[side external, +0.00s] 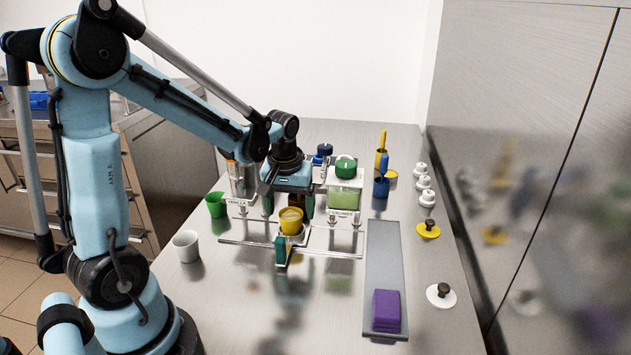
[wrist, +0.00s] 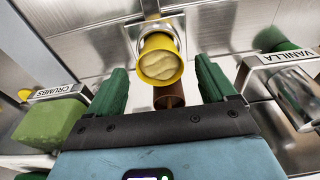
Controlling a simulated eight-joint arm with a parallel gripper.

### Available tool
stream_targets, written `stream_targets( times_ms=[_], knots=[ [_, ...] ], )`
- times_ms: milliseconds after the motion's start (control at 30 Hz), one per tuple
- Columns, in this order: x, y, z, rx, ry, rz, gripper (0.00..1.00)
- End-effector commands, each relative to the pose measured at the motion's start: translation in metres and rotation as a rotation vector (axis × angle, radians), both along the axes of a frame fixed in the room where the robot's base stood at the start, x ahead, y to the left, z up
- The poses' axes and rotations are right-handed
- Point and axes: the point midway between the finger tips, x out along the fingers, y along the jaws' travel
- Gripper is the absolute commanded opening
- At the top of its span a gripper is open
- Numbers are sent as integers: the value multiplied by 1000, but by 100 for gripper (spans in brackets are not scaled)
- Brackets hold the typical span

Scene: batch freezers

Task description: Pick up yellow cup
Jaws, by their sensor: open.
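The yellow cup (side external: 291,220) stands in a small metal holder (side external: 283,238) near the middle of the steel table. It shows at upper middle in the wrist view (wrist: 160,60), with pale beige contents inside. My gripper (side external: 287,204) is just behind the cup in the side view. In the wrist view its two dark green fingers (wrist: 162,80) are spread apart. The cup shows between and slightly beyond the fingertips, with no visible contact. The cup's lower part is partly hidden by the holder.
A green cup (side external: 216,204) and a white cup (side external: 186,245) stand left. The front table is clear.

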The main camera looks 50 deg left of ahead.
Motion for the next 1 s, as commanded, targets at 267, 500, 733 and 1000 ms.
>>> stream_targets(
  times_ms=[267,500,733,1000],
  knots=[
    [3,3,-26,0,-1,0,84],
    [3,3,-28,0,-1,0,84],
    [3,3,-28,0,-1,0,55],
    [3,3,-27,0,-1,-1,27]
  ],
)
